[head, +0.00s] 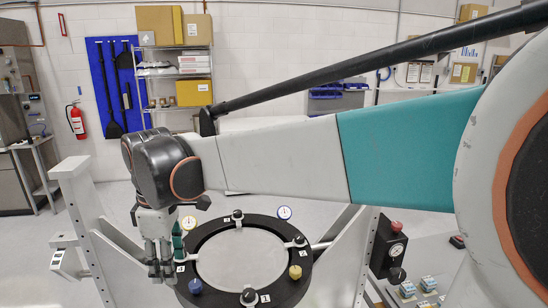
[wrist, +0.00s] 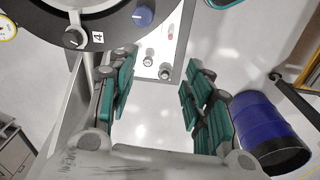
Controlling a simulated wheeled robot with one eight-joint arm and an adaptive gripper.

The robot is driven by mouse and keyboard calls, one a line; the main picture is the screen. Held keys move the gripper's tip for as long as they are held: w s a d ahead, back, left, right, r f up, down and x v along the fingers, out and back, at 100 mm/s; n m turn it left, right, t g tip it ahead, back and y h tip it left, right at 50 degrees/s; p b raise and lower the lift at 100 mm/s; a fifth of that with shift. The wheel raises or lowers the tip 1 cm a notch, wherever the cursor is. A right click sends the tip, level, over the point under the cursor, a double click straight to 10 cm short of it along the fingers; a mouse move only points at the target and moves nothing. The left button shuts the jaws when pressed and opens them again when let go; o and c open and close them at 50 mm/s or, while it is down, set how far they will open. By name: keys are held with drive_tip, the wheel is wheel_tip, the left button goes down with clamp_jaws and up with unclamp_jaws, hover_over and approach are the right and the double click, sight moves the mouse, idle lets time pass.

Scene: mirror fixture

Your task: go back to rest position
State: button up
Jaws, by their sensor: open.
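My gripper (head: 161,262) hangs fingers down at the left edge of the round mirror fixture in the head view. The fixture has a black ring (head: 268,226) around a pale grey disc (head: 240,265), with black clamps and numbered tags on the ring. In the wrist view part of the black ring (wrist: 35,22) shows at the upper left, beside the fingers. I cannot tell whether the gripper touches the ring.
A blue knob (head: 195,286) and a yellow knob (head: 295,271) sit on the ring. Grey uprights (head: 85,215) flank the fixture. A control box with a red button (head: 396,227) stands at right. A blue barrel (wrist: 262,125) stands on the floor at right in the wrist view.

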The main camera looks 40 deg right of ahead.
drive_tip(key=s+f+m+t+b, duration=0.3)
drive_tip(key=s+f+m+b, duration=0.2)
drive_tip(key=f, duration=0.4)
drive_tip(key=s+f+m+t+b, duration=0.3)
drive_tip(key=s+f+m+b, duration=0.1)
drive_tip(key=s+f+b, duration=0.3)
wheel_tip(320, 180, down, 4)
drive_tip(key=shift+r+m+b, duration=0.25)
drive_tip(key=shift+m+b, duration=0.15)
drive_tip(key=shift+b, duration=0.7)
drive_tip(key=shift+s, duration=0.1)
